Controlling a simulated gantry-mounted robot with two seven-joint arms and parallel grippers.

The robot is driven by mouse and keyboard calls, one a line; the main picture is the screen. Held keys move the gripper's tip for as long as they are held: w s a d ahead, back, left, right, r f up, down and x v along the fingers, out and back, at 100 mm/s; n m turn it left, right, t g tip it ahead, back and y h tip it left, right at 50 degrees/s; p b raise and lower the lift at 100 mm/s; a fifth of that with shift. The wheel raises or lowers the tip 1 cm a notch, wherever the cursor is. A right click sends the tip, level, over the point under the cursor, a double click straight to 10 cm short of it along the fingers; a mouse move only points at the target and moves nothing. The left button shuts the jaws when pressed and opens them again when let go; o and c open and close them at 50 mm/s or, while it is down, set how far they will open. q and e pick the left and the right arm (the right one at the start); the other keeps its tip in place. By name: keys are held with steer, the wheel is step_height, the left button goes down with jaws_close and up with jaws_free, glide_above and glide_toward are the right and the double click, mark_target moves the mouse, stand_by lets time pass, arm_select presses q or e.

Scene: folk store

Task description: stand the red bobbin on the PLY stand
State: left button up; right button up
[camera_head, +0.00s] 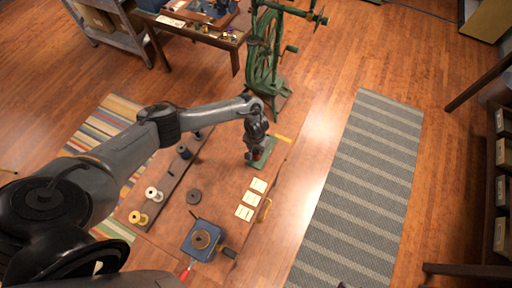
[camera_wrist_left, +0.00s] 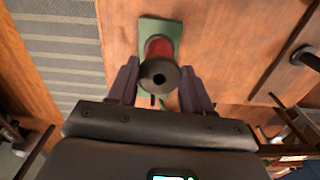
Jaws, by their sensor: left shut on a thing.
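The red bobbin (camera_wrist_left: 158,47) has a dark round end with a hole facing the left wrist camera. My left gripper (camera_wrist_left: 158,88) is shut on it, with a finger on each side of the dark end. In the head view the gripper (camera_head: 255,152) points down over the green base (camera_head: 265,155) on the workbench, and the bobbin is mostly hidden. The green base (camera_wrist_left: 172,28) shows behind the bobbin in the wrist view. Whether the bobbin touches it I cannot tell. No PLY lettering is readable. My right gripper is not in view.
Pale cards (camera_head: 251,198) lie near the base. A blue device (camera_head: 203,241) stands at the bench's near end, with a dark disc (camera_head: 194,196) beyond it. A rack (camera_head: 160,185) holds pale and dark spools. A green spinning wheel (camera_head: 265,60) stands behind the bench.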

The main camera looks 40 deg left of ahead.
arm_select(q)
steer(key=shift+f+b, duration=0.4)
steer(key=shift+f, duration=0.4)
steer(key=shift+f+b, duration=0.9)
steer(key=shift+f, duration=0.45)
steer(key=o, duration=0.9)
steer(key=shift+o, duration=0.2)
steer(key=shift+r, duration=0.1)
step_height(320, 180, up, 11)
steer(key=p, duration=0.2)
steer(key=shift+f, duration=0.2)
